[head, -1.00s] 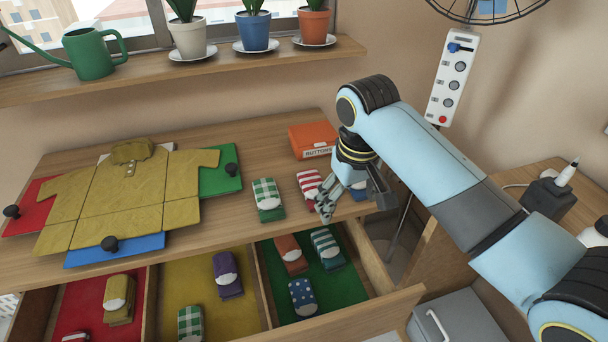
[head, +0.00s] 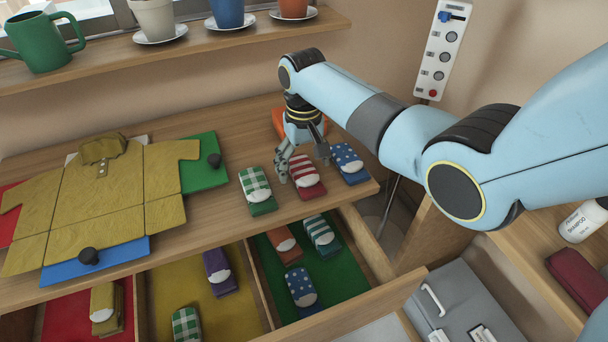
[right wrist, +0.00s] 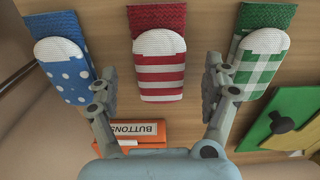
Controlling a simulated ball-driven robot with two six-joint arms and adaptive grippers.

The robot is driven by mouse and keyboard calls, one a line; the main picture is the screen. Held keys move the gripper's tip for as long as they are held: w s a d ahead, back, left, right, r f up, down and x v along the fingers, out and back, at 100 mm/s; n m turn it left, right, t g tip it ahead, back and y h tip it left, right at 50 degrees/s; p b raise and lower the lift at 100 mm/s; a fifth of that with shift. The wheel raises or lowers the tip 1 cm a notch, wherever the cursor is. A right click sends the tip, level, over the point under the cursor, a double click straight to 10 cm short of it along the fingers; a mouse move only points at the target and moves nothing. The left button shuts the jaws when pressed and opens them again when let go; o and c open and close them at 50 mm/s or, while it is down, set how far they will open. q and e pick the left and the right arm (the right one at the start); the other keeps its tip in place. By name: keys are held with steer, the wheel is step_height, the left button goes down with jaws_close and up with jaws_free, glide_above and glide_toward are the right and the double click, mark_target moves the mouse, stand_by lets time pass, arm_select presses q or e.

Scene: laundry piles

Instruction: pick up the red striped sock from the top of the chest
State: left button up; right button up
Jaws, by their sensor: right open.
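The red striped sock (head: 305,176) lies folded on the wooden chest top (head: 225,125), between a green checked sock (head: 256,188) and a blue dotted sock (head: 347,162). My right gripper (head: 302,168) is open and empty, just above the chest top by the sock's far end. In the right wrist view its fingers (right wrist: 165,85) stand spread on either side of the red sock; contact cannot be told. My left gripper is out of view.
An orange box marked BUTTONS (right wrist: 140,133) lies close behind the gripper. A yellow shirt on a folding board (head: 105,195) lies left. An open divided drawer with several socks (head: 250,285) juts out below the chest top's front edge.

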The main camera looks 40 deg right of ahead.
step_height(320, 180, down, 2)
steer(key=shift+w, duration=0.1)
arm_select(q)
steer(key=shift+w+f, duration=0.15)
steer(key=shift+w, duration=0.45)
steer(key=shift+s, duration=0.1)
arm_select(e)
steer(key=shift+c, duration=0.3)
steer(key=shift+c, duration=1.2)
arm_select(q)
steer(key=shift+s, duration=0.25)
arm_select(e)
steer(key=c, duration=0.7)
